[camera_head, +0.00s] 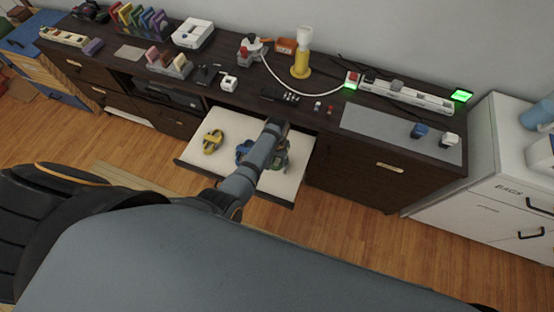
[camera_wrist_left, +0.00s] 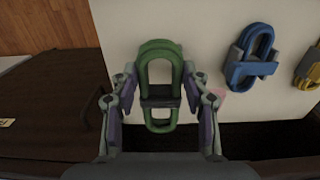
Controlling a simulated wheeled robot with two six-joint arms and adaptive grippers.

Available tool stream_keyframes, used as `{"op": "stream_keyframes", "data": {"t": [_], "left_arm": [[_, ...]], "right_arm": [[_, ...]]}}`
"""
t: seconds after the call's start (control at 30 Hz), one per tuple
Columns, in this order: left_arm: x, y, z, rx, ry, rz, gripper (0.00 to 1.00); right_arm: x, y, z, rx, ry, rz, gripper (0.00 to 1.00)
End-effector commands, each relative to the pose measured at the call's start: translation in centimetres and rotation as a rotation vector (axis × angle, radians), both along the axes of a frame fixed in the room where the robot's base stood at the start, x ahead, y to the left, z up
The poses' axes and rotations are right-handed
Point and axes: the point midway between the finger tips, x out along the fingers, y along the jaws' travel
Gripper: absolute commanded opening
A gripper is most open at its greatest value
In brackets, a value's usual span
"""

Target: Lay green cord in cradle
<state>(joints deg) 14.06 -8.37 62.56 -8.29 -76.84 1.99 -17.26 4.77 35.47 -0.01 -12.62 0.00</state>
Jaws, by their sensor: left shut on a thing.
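The green cord (camera_wrist_left: 158,48) is a coiled loop with a dark band around its middle. It stands between the two fingers of my left gripper (camera_wrist_left: 159,97), which is shut on it. In the head view the left gripper (camera_head: 273,150) is over the right part of the open drawer (camera_head: 228,126), and a bit of the green cord (camera_head: 281,160) shows beside my arm. I cannot tell whether the cord touches the drawer floor. I cannot make out for sure which thing is the cradle. My right gripper is not in view.
A blue cord (camera_wrist_left: 251,55) and a yellow cord (camera_head: 212,142) lie in the drawer left of my arm. The dark cabinet top holds a yellow-based lamp (camera_head: 301,62), a power strip (camera_head: 408,95) and a grey mat (camera_head: 385,128). A white cabinet (camera_head: 495,190) stands at right.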

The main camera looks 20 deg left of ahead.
Motion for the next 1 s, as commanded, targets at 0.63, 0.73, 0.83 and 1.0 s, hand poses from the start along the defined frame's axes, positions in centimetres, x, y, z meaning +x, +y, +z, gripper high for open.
{"op": "stream_keyframes", "data": {"t": [0.63, 0.73, 0.83, 1.0], "left_arm": [[-0.1, 0.0, -4.7, 0.0, -0.001, 0.0, 0.14], [-0.1, 0.0, -5.6, 0.0, -0.001, 0.0, 0.14], [-0.1, 0.0, -6.3, 0.0, 0.0, 0.0, 0.14], [-0.1, 0.0, -6.9, 0.0, 0.0, 0.0, 0.14]], "right_arm": [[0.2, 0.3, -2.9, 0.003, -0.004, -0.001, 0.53], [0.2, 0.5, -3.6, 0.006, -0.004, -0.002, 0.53], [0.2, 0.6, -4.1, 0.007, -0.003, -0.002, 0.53], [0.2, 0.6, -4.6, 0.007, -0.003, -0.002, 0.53]]}}
